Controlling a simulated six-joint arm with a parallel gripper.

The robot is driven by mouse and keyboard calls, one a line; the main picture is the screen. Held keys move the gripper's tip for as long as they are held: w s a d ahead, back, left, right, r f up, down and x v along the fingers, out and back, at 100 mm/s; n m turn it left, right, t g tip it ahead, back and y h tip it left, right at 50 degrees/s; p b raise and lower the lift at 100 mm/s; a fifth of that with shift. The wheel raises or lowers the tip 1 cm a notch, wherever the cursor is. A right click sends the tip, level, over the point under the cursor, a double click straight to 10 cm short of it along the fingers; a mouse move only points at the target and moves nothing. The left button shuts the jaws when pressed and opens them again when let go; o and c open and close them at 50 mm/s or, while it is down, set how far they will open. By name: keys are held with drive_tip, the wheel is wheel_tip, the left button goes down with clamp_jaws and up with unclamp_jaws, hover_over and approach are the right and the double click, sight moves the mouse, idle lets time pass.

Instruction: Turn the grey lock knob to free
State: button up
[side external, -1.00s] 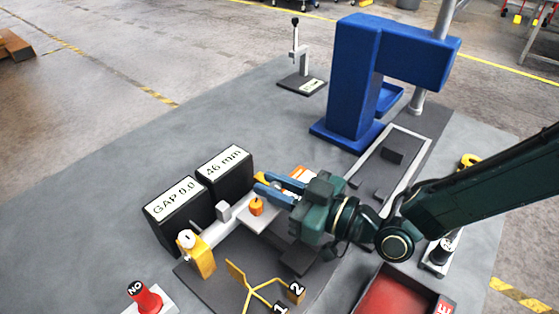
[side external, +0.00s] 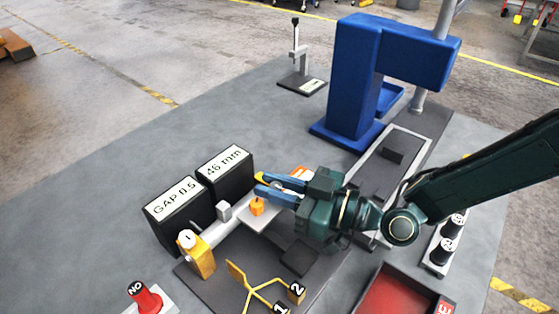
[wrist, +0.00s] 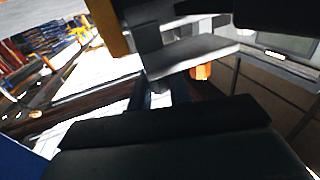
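My gripper (side external: 262,185) has two blue fingers pointing left, beside a small orange knob (side external: 257,206) on the light grey slide of the gauge. A yellow piece (side external: 261,177) shows at the fingertips, and whether they touch it is unclear. A pale grey-white round knob (side external: 187,239) with a dark mark sits on a yellow block (side external: 203,258) at the gauge's left end, apart from the gripper. No other grey knob is clearly visible. The orange knob also shows in the wrist view (wrist: 202,71), under a grey slab (wrist: 190,54).
Black display boxes stand behind the gauge, reading GAP 0.5 (side external: 175,205) and 46 mm (side external: 224,163). A blue press (side external: 355,80) stands behind. The left tabletop is clear.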

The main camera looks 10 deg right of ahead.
drive_tip(key=shift+o, duration=0.6)
drive_tip(key=shift+d, duration=0.1)
drive_tip(key=shift+s+d, duration=0.1)
drive_tip(key=s+d+r, duration=0.2)
drive_tip(key=d+r, duration=0.2)
drive_tip(key=r, duration=0.3)
drive_tip(key=shift+s, duration=0.15)
idle(0.5)
idle(0.4)
